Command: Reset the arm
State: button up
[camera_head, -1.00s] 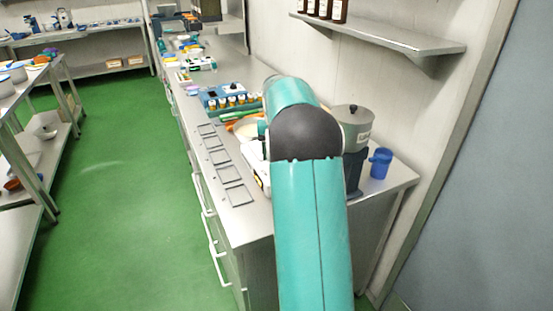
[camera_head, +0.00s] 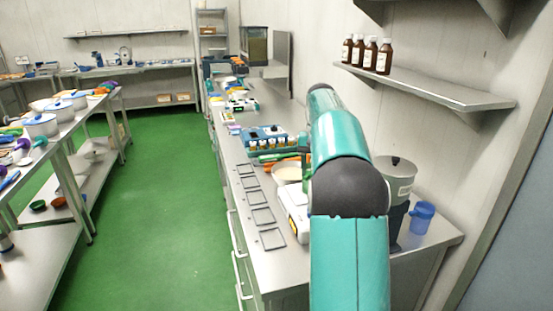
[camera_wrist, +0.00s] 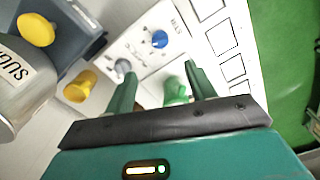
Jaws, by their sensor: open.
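My gripper shows in the wrist view (camera_wrist: 162,88), with its two dark green fingers apart. It points down over a white device with a blue knob (camera_wrist: 160,39). A small light-green thing (camera_wrist: 175,92) shows between the fingers, and I cannot tell what it is or whether it is touched. In the head view my teal arm reaches over the counter (camera_head: 262,262) and my gripper is hidden behind it. The white device (camera_head: 296,215) shows partly beside the arm.
A grey lidded pot (camera_head: 397,176) and a blue cup (camera_head: 422,216) stand right of my arm. A cream bowl (camera_head: 287,174) and a blue rack (camera_head: 266,138) stand left of it. A shelf (camera_head: 440,90) with brown bottles overhangs at right. The green floor (camera_head: 160,220) is clear.

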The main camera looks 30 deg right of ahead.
jog(key=s+a+r+n+t, duration=0.1)
jog(key=s+a+r, duration=0.15)
jog(key=a, duration=0.55)
jog(key=s+a+r+n+t, duration=0.1)
jog(key=s+a+n, duration=0.1)
jog(key=s+a, duration=0.35)
jog(key=s+a+r+n+t, duration=0.1)
jog(key=a+r, duration=0.1)
jog(key=a, duration=0.8)
jog(key=s+a+f+n+t, duration=0.1)
jog(key=s+a+f+n, duration=0.1)
jog(key=s+a+f, duration=0.2)
jog(key=s+a+f+n+t, duration=0.1)
jog(key=s+a+f, duration=0.3)
jog(key=s+a, duration=0.5)
jog(key=s, duration=0.2)
jog(key=shift+s+f+n+t, duration=0.3)
jog(key=shift+s+f+n, duration=0.05)
jog(key=shift+n, duration=0.05)
